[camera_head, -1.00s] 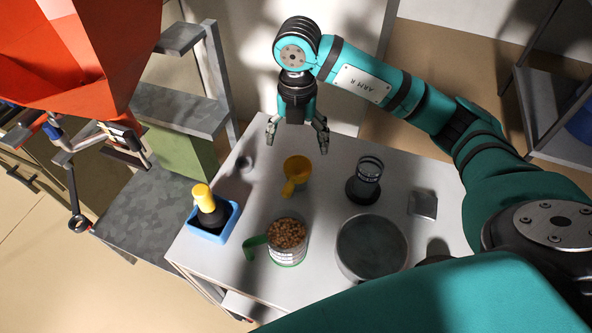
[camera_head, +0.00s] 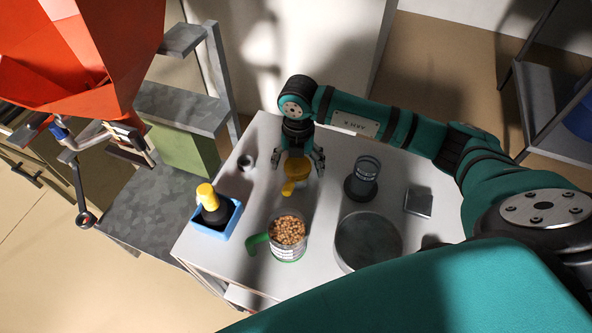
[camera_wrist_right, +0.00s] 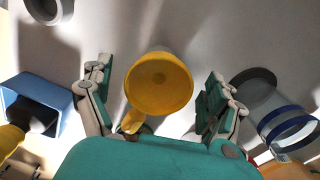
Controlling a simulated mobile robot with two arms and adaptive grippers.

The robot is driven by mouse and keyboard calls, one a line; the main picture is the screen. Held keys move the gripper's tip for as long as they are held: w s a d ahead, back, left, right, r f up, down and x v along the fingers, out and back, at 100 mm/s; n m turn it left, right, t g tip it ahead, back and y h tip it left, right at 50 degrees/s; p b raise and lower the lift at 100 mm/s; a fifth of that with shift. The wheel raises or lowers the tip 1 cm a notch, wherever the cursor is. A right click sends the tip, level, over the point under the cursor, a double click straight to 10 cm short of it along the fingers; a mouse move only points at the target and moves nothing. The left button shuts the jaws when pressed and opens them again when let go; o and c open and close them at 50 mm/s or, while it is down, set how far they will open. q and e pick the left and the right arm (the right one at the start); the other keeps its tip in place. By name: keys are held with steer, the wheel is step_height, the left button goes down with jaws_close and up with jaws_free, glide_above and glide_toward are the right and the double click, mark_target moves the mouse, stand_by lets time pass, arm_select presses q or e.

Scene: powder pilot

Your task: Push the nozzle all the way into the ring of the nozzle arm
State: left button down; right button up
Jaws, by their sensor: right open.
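In the right wrist view gaps show between the fingers (camera_wrist_right: 157,100) and the nozzle. My left gripper is not in view.
The orange hopper (camera_head: 80,50) fills the upper left. Around the nozzle stand a blue tray (camera_head: 232,222) with a yellow-topped tool, a green-handled cup of pellets (camera_head: 287,240), a round pan (camera_head: 368,243), a dark clear cylinder (camera_head: 365,178) and a small grey ring (camera_head: 246,162).

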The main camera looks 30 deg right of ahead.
steer(key=c, duration=1.3)
steer(key=shift+o, duration=0.2)
steer(key=shift+r, duration=0.15)
